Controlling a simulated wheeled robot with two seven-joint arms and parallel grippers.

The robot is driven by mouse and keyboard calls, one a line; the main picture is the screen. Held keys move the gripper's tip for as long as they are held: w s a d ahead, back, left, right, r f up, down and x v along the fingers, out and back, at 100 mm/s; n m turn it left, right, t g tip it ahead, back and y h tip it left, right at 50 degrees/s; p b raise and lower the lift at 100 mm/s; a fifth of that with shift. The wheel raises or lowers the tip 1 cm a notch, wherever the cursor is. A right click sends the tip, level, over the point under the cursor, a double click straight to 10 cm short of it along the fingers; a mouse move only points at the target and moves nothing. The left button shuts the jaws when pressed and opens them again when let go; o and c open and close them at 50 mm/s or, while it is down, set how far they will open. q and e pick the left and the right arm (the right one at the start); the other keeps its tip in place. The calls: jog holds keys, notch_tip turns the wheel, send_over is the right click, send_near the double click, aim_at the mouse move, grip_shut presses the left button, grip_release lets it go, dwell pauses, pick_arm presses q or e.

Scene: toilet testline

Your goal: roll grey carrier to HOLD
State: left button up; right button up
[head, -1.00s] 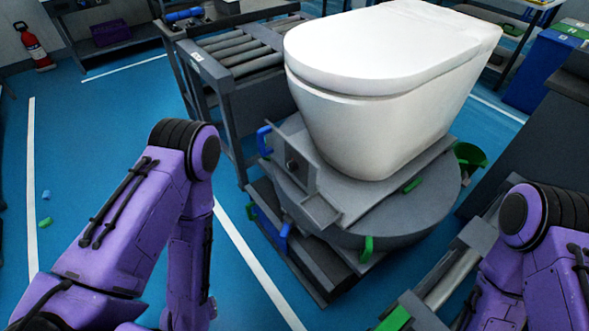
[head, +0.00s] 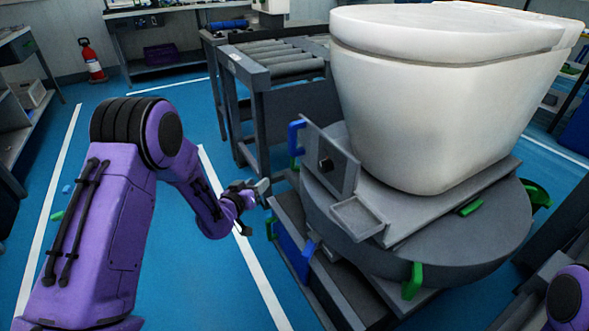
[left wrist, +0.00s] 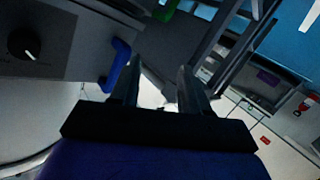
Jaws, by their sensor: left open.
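The grey carrier (head: 415,222) lies flat on a round grey turntable (head: 465,252) and bears a white toilet (head: 430,120). Its upright panel (head: 338,172) has a black knob and faces my left arm. A blue handle (head: 296,137) stands at the panel's left edge. My left gripper (head: 264,187) is open and empty, left of the panel and apart from it. In the left wrist view, the gripper's fingers (left wrist: 158,88) point beside a blue handle (left wrist: 118,62), with the knobbed panel (left wrist: 75,38) at left. My right gripper is not in view. I see no readable HOLD mark.
A roller conveyor (head: 280,60) stands behind, left of the toilet. Blue floor with white lines (head: 240,235) is open at left. A fire extinguisher (head: 91,62) stands far left.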

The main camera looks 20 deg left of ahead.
aim_at(292, 149)
pick_arm(q)
jog(key=w+r+m+h, duration=0.7)
jog(key=r+m+h, duration=0.1)
jog(key=r+m, duration=0.15)
jog(key=shift+n+t, duration=0.25)
jog(key=shift+t, duration=0.05)
jog(key=b+x, duration=0.2)
jog(key=x, duration=0.7)
jog(key=shift+w+d+r+b, duration=0.1)
jog(key=shift+d+b, duration=0.2)
jog(key=shift+b, duration=0.05)
jog(key=shift+w+d+r, duration=0.1)
jog(key=shift+w+d, duration=0.1)
jog(key=shift+w, duration=0.15)
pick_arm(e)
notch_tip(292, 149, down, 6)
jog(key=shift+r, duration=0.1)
pick_arm(q)
grip_shut()
